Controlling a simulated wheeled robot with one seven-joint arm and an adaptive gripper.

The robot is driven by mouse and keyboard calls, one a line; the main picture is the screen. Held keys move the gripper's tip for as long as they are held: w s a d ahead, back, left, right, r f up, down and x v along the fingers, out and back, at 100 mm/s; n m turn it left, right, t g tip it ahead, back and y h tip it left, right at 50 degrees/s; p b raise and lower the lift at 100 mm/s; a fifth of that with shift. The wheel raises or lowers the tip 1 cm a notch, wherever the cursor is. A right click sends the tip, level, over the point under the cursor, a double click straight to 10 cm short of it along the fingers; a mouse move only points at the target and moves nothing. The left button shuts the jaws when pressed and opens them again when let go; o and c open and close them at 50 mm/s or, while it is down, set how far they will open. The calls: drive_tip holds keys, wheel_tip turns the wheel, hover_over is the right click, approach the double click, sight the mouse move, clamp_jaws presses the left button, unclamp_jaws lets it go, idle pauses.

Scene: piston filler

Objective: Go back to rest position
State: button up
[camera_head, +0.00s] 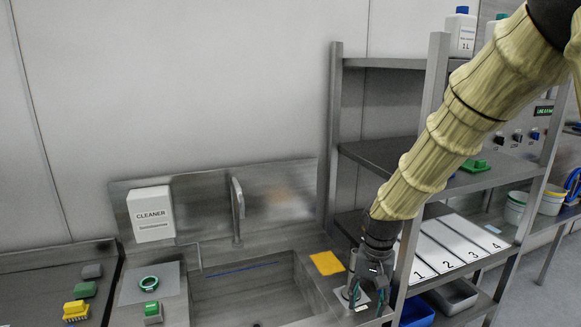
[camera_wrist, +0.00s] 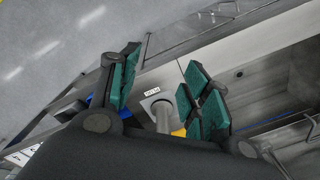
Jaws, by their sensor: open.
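My gripper (camera_head: 366,284) hangs low at the right end of the sink counter, in front of the shelf rack. In the wrist view my gripper (camera_wrist: 163,88) has its teal-padded fingers spread apart. A grey metal cylindrical part (camera_wrist: 163,118) shows in the gap between them, at a small labelled plate (camera_wrist: 152,97). The fingers look clear of it, but I cannot tell the exact distance. In the head view the metal part (camera_head: 352,264) is partly hidden by my gripper. My arm reaches down from the upper right.
The sink (camera_head: 240,293) lies left of my gripper, with a yellow cloth (camera_head: 327,263) on its edge. The shelf rack (camera_head: 333,130) stands close behind and right, with numbered white panels (camera_head: 440,247). A blue bin (camera_head: 417,312) is below. The space above the sink is free.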

drive_tip(key=s+f+n, duration=0.1)
drive_tip(key=s+f, duration=0.5)
drive_tip(key=f, duration=0.6)
drive_tip(key=s+f+n, duration=0.1)
drive_tip(key=s+f, duration=0.5)
drive_tip(key=f, duration=0.6)
drive_tip(key=s+d+f, duration=0.1)
drive_tip(key=s+f, duration=0.3)
drive_tip(key=s, duration=0.3)
drive_tip(key=s+d+f+n, duration=0.1)
drive_tip(key=s+f, duration=0.3)
drive_tip(key=s, duration=0.4)
drive_tip(key=s+d+f+n, duration=0.1)
drive_tip(key=s+f, duration=0.3)
drive_tip(key=s, duration=0.4)
drive_tip(key=shift+d+f, duration=0.25)
drive_tip(key=shift+d, duration=0.25)
